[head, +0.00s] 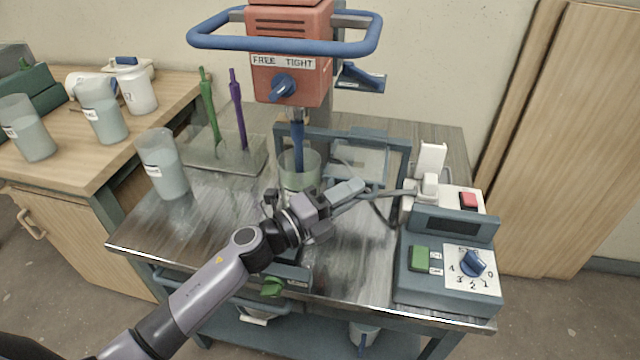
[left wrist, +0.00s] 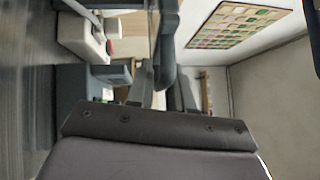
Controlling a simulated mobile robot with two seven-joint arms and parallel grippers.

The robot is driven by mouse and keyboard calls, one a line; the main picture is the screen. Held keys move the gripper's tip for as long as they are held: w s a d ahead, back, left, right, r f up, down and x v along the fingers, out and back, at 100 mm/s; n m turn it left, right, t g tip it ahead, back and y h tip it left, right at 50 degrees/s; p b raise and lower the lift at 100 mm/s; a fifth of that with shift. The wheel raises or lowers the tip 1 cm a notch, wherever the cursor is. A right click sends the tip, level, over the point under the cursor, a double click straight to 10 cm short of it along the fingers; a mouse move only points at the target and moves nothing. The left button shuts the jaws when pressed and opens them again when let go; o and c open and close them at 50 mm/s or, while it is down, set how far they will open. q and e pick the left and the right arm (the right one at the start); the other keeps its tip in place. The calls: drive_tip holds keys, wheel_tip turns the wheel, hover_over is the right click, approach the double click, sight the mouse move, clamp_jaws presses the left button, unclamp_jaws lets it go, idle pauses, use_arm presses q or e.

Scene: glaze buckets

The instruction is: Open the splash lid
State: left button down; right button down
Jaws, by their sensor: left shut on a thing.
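The mixer stands on a metal-topped bench, with a blue shaft (head: 298,145) reaching into a translucent bucket (head: 300,168). Behind and right of the bucket is what looks like the splash lid, a clear pane in a blue-grey frame (head: 342,135). My left gripper (head: 352,188) reaches in from the left, in front of the frame, and is shut on a thin grey bar that seems to belong to the lid. In the left wrist view, a dark rounded bar (left wrist: 165,70) lies between the fingers. The fingers hide part of the grip. My right gripper is not in view.
A control box (head: 448,275) with a green button and blue dial stands at the right, a white plug (head: 430,185) behind it. A grey bucket (head: 163,163) and green and purple stirrers (head: 238,115) stand at the left. A blue ring guard (head: 285,42) surrounds the red mixer head.

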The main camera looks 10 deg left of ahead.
use_arm(q)
drive_tip(key=shift+d+r, duration=0.15)
drive_tip(key=shift+r, duration=0.15)
drive_tip(key=c, duration=1.2)
unclamp_jaws()
drive_tip(key=shift+f, duration=0.1)
drive_tip(key=shift+s+a+f, duration=0.1)
drive_tip(key=shift+s+a, duration=0.05)
drive_tip(key=shift+a, duration=0.05)
drive_tip(key=v, duration=0.6)
drive_tip(key=shift+s+a+b, duration=0.25)
drive_tip(key=shift+a+b, duration=0.05)
